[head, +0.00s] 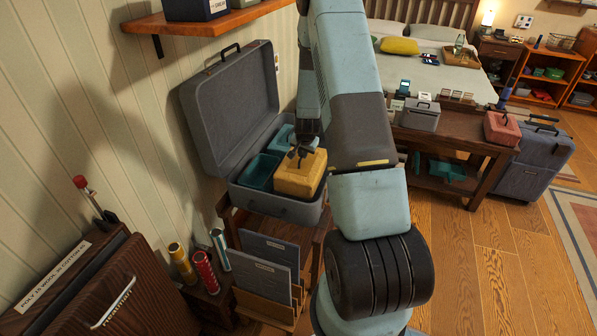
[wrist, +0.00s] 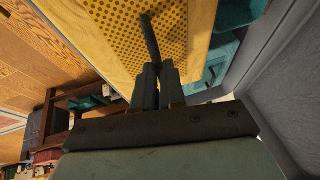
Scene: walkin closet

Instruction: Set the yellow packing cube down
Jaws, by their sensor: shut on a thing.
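The yellow packing cube (head: 300,176) is at the right end of the open grey suitcase (head: 273,206), which rests on a wooden stand. My gripper (head: 303,148) is above the cube. In the wrist view my gripper (wrist: 158,88) is shut on the dark handle (wrist: 150,40) of the cube, whose dotted mesh top (wrist: 118,30) fills the upper middle. The cube's underside is hidden, so I cannot tell whether it touches the suitcase floor.
Teal bins (head: 262,171) sit in the suitcase, left of and behind the cube. The suitcase lid (head: 228,105) stands open against the wall. A wooden shelf (head: 190,22) hangs above. A dark wooden bench (head: 455,140) with small cases stands right.

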